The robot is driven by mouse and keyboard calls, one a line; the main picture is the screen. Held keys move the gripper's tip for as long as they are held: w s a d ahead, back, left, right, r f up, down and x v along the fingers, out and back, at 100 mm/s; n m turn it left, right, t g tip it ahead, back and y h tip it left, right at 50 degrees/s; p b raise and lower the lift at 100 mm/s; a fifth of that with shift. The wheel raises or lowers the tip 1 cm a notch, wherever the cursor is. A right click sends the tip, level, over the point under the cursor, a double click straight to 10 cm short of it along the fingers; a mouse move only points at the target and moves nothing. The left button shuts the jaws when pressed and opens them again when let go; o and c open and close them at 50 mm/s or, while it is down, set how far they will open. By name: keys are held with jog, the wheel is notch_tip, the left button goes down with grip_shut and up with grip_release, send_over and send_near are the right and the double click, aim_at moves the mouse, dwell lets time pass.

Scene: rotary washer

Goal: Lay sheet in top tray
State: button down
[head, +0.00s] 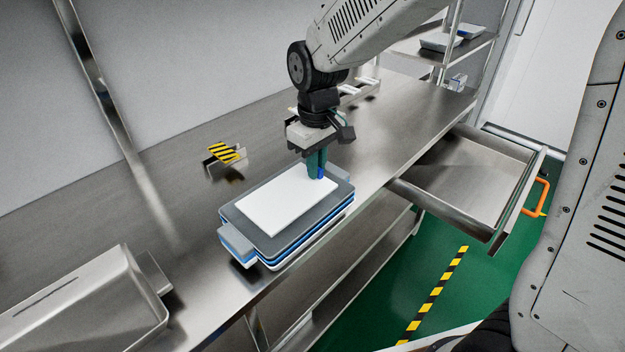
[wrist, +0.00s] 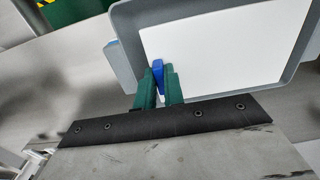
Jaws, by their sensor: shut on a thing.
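The white sheet (head: 285,203) lies flat, or very nearly flat, within the rim of the grey top tray (head: 271,249) of a stack on the steel bench. In the wrist view the sheet (wrist: 225,45) fills most of the tray (wrist: 127,22). My gripper (head: 317,172) is over the sheet's far right end, fingers pointing down. Its green fingers (wrist: 159,84) are shut on a small blue piece (wrist: 158,72) at the sheet's edge. I cannot tell whether the blue piece is fixed to the sheet. The fingers hide part of the tray rim.
An open, empty drawer (head: 470,181) with an orange handle (head: 537,196) juts out at the right. A yellow-black striped block (head: 226,153) stands behind the stack. A steel box (head: 85,305) is at the front left. Shelves (head: 447,50) stand at the back right.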

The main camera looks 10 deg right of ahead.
jog(key=shift+f, duration=2)
jog(key=shift+f, duration=0.1)
jog(key=c, duration=1.5)
grip_release()
